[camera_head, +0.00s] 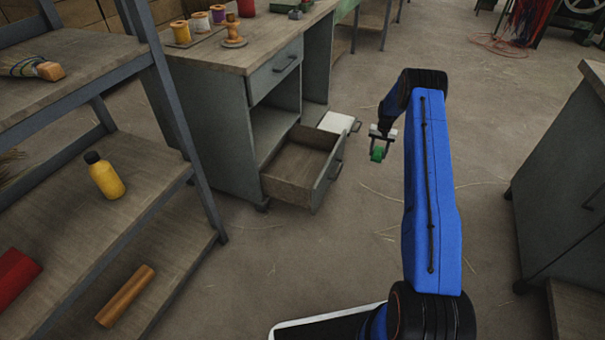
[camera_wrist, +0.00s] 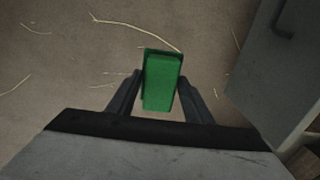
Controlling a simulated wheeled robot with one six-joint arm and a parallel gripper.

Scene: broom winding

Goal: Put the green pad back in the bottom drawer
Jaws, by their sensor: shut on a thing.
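The green pad (camera_wrist: 161,82) is between the two fingers of my gripper (camera_wrist: 160,92), which is shut on it. In the head view the green pad (camera_head: 377,154) is small and hangs below my gripper (camera_head: 381,140), above the floor and to the right of the desk. The bottom drawer (camera_head: 296,172) of the grey desk is pulled open, and its visible inside looks empty. My gripper is to the right of this drawer and apart from it. In the wrist view a grey panel with a handle (camera_wrist: 282,25) shows at the upper right.
The desk (camera_head: 222,130) has a shut top drawer (camera_head: 275,70) and an open space below it. A white-topped piece (camera_head: 336,122) juts out beside the open drawer. A shelf rack (camera_head: 140,165) stands at the left and a grey cabinet (camera_head: 560,185) at the right. The floor between is mostly clear.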

